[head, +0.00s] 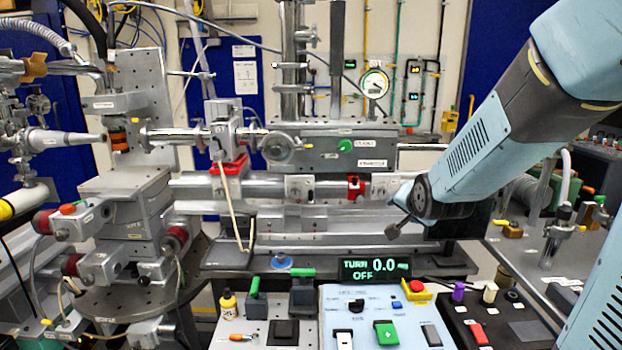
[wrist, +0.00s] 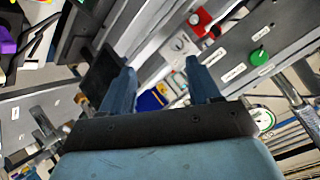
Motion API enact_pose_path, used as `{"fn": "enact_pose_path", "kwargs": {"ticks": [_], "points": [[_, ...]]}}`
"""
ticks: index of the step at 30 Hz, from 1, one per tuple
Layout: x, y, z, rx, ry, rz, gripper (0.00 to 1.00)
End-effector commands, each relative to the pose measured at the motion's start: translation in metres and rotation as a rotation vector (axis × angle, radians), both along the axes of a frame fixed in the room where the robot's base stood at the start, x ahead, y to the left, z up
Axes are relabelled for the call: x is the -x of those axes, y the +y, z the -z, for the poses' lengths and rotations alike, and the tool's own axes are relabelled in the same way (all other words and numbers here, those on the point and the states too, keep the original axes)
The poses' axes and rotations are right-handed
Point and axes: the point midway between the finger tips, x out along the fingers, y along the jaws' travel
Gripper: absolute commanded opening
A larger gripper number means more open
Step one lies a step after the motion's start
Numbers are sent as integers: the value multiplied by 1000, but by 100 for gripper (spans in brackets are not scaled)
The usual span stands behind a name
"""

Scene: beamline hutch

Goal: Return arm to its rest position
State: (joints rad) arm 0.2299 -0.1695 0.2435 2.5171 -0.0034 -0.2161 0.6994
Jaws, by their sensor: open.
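My gripper (wrist: 160,85) shows in the wrist view with its two blue fingers spread apart and nothing between them. In the head view my blue and dark grey arm comes in from the upper right and reaches down to the left. Its lower end is in front of the right part of the metal beamline rail. The fingers are not clearly visible in the head view. The wrist view is tilted and shows a green knob (wrist: 260,57) and a red part (wrist: 201,22) beyond the fingers.
A control panel (head: 335,295) with a green switch (head: 387,333) and a red button (head: 416,286) stands at the front. A display (head: 375,269) reads "TURN 0.0 OFF". A sample stage (head: 135,225) stands left.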

Motion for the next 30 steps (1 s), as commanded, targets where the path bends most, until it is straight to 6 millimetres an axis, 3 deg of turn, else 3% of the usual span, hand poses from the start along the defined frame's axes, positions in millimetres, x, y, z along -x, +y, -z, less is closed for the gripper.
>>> {"fn": "enact_pose_path", "kwargs": {"ticks": [9,21,25,30], "points": [[84,-2,-37,235,202,-147,62],[208,-7,-66,411,435,-401,62],[234,-9,-69,433,476,-463,62],[246,-9,-69,442,498,-493,62]]}}
